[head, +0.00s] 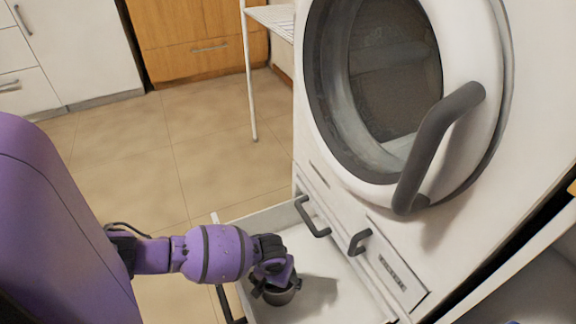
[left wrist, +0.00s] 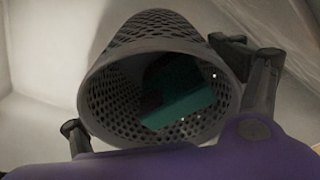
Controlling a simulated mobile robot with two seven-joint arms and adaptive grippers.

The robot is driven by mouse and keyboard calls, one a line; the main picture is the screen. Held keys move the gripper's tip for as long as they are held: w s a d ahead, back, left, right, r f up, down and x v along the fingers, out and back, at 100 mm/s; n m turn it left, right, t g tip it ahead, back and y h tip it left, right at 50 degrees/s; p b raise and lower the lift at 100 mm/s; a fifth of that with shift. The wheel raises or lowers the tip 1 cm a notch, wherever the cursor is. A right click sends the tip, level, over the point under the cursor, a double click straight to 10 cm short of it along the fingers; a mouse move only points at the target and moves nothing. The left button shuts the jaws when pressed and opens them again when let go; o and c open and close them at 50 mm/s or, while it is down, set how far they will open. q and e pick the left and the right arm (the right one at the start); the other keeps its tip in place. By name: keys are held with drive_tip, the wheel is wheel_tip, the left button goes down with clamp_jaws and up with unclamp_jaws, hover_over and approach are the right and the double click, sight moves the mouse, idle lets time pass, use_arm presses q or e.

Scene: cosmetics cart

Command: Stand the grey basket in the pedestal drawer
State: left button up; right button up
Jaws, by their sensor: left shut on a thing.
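The grey basket (left wrist: 152,32) is a round, perforated cup with its open mouth facing the left wrist camera. A teal thing (left wrist: 180,105) shows inside it. In the head view the basket (head: 284,293) is low inside the open pedestal drawer (head: 335,292), below the washing machine. My left gripper (head: 273,282) is shut on the basket, with a dark finger on each side of it in the wrist view. I cannot tell whether the basket's base touches the drawer floor. My right gripper is not in view.
The white washing machine (head: 310,150) has a round door with a big dark handle (head: 432,145) above the drawer. Two smaller dark handles (head: 313,218) are on the front below it. A white rack (head: 250,75) stands behind. The drawer floor right of the basket is clear.

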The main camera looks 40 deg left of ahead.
sight(278, 288)
use_arm(q)
wheel_tip(278, 288, down, 3)
drive_tip(key=shift+r+b, duration=0.2)
drive_tip(key=shift+b, duration=0.25)
wheel_tip(278, 288, down, 4)
drive_tip(key=shift+r+b, duration=0.1)
drive_tip(key=shift+b, duration=1.05)
drive_tip(key=shift+f, duration=0.35)
drive_tip(key=shift+r, duration=0.15)
drive_tip(key=o, duration=1)
drive_tip(key=shift+f, duration=0.2)
drive_tip(key=r+p, duration=0.2)
drive_tip(key=r, duration=0.1)
drive_tip(key=s+r+p, duration=0.1)
drive_tip(key=r+p, duration=0.1)
drive_tip(key=r, duration=0.2)
drive_tip(key=r+p, duration=0.1)
drive_tip(key=r, duration=0.3)
drive_tip(key=shift+s+d+p, duration=0.2)
drive_tip(key=shift+d+p, duration=0.1)
drive_tip(key=shift+p, duration=0.1)
drive_tip(key=shift+s+r+p, duration=0.2)
drive_tip(key=shift+r+p, duration=0.1)
drive_tip(key=shift+r, duration=0.3)
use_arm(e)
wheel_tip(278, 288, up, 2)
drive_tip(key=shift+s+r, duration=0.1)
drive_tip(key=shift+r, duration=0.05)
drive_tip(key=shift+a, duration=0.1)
